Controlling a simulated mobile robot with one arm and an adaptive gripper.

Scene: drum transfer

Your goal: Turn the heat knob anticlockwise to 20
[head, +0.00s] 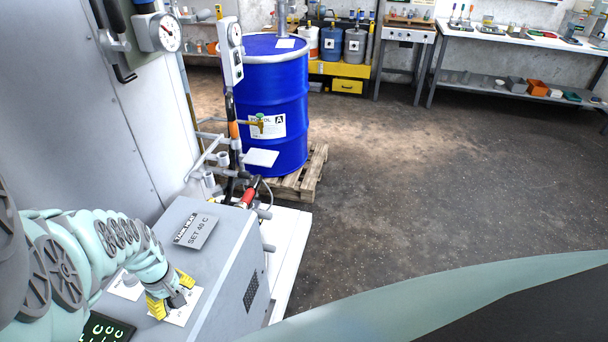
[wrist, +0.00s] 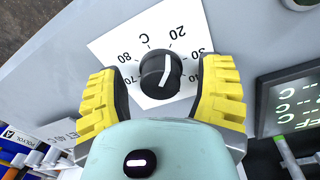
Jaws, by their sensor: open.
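The heat knob (wrist: 152,76) is a round black knob with a white pointer line, on a white dial card (wrist: 108,44) marked with numbers. In the wrist view the 20 is above the knob to the right, and 70 and 80 are at its left. The line runs nearly up and down; which end reads the setting I cannot tell. My gripper (wrist: 160,84) is open, its yellow-padded fingers on either side of the knob, with gaps showing. In the head view my gripper (head: 171,293) is over the card on the grey control box (head: 225,262), hiding the knob.
A sign on the box (head: 195,231) reads SET 40 C. A lit display (head: 105,328) is beside the card. Pipes and a red-handled valve (head: 250,195) stand behind the box. A blue drum (head: 275,100) is on a pallet (head: 305,182). The floor at right is clear.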

